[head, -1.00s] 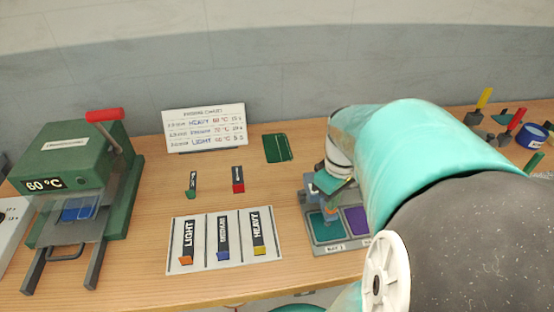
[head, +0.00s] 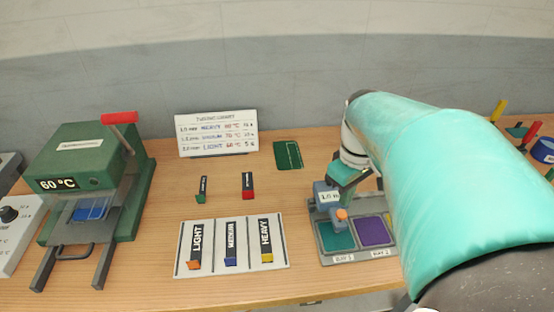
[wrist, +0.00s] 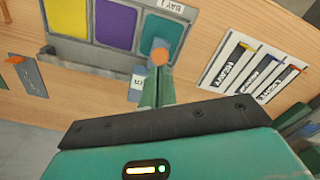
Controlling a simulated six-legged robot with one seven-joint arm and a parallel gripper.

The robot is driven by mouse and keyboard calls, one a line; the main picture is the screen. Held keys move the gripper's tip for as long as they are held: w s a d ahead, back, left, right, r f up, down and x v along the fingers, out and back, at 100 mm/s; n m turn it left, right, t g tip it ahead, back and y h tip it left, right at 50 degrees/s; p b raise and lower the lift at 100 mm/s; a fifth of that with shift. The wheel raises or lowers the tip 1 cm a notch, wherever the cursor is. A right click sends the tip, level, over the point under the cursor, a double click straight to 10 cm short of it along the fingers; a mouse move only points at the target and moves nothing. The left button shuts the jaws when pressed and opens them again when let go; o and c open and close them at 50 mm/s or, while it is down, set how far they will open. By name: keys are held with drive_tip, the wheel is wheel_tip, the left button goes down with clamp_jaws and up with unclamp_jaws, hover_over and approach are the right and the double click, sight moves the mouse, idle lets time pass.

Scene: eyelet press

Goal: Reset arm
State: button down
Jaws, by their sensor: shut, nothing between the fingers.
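My gripper (wrist: 157,90) is shut and empty, its green fingers together in the wrist view. In the head view, my gripper (head: 338,190) is partly hidden by my arm, at the back left of the grey bay tray (head: 328,258). A blue-grey piece labelled "1.0" (head: 327,198) with an orange knob (head: 342,214) stands right by the fingertips. In the wrist view the orange knob (wrist: 160,57) shows just beyond the fingertips; I cannot tell if they touch.
The bay tray has teal (head: 337,236) and purple (head: 374,231) pads. A card with LIGHT, MEDIUM and HEAVY tools (head: 279,255) lies left of it. A green press (head: 85,160) reading 60 °C stands far left. A sign (head: 217,146) stands behind. The front middle edge is fairly clear.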

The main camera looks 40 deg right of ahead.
drive_tip(key=shift+r, duration=0.9)
drive_tip(key=w+a+r+t, duration=0.1)
drive_tip(key=w+a+t, duration=0.1)
drive_tip(key=a, duration=1)
drive_tip(key=w+a+r+t, duration=0.1)
drive_tip(key=w+a+t, duration=0.2)
drive_tip(key=a, duration=1)
drive_tip(key=shift+w+r+t, duration=0.3)
drive_tip(key=shift+w, duration=0.65)
drive_tip(key=shift+d, duration=0.1)
